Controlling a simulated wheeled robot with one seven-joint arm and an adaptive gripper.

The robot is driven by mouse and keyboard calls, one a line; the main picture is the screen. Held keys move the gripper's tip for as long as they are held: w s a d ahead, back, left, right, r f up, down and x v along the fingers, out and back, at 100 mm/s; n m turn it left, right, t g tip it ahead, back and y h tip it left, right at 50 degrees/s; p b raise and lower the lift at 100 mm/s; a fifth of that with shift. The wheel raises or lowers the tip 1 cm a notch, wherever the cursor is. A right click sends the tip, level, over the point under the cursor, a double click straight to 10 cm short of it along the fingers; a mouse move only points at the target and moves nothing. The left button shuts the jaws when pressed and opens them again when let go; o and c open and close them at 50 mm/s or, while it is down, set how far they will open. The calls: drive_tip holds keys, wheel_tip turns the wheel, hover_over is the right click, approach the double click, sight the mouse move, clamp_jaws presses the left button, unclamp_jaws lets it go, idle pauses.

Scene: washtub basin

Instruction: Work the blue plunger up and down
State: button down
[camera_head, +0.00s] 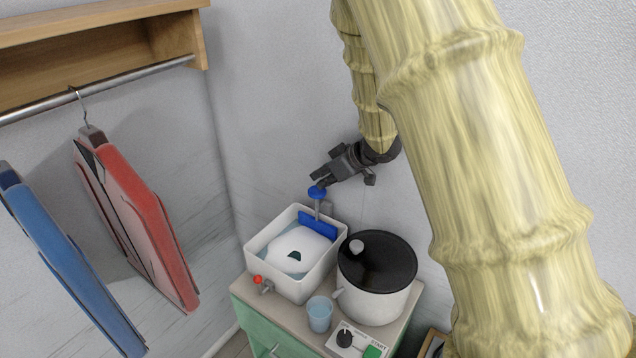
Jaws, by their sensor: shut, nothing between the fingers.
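The blue plunger knob (317,192) sits on top of a thin grey rod above the white washtub basin (263,243). A blue plate (318,225) is at the foot of the rod, against the basin's back wall. The basin holds bluish water and a white mass with a small dark green patch. My gripper (320,179) is dark grey, comes in from the upper right and is shut. Its fingertips are right at the top of the blue knob; I cannot tell whether they touch it.
A white pot with a black lid (377,262) stands right of the basin. A blue cup (319,314), a red-handled tap (260,282) and a control box (358,342) are in front. Red (160,235) and blue (70,270) garments hang at left. The wall is close behind.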

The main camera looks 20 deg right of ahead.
drive_tip(key=b+v, duration=0.2)
drive_tip(key=v, duration=0.5)
drive_tip(key=shift+s+r, duration=0.15)
drive_tip(key=shift+r, duration=0.15)
drive_tip(key=shift+d, duration=0.15)
idle(1.3)
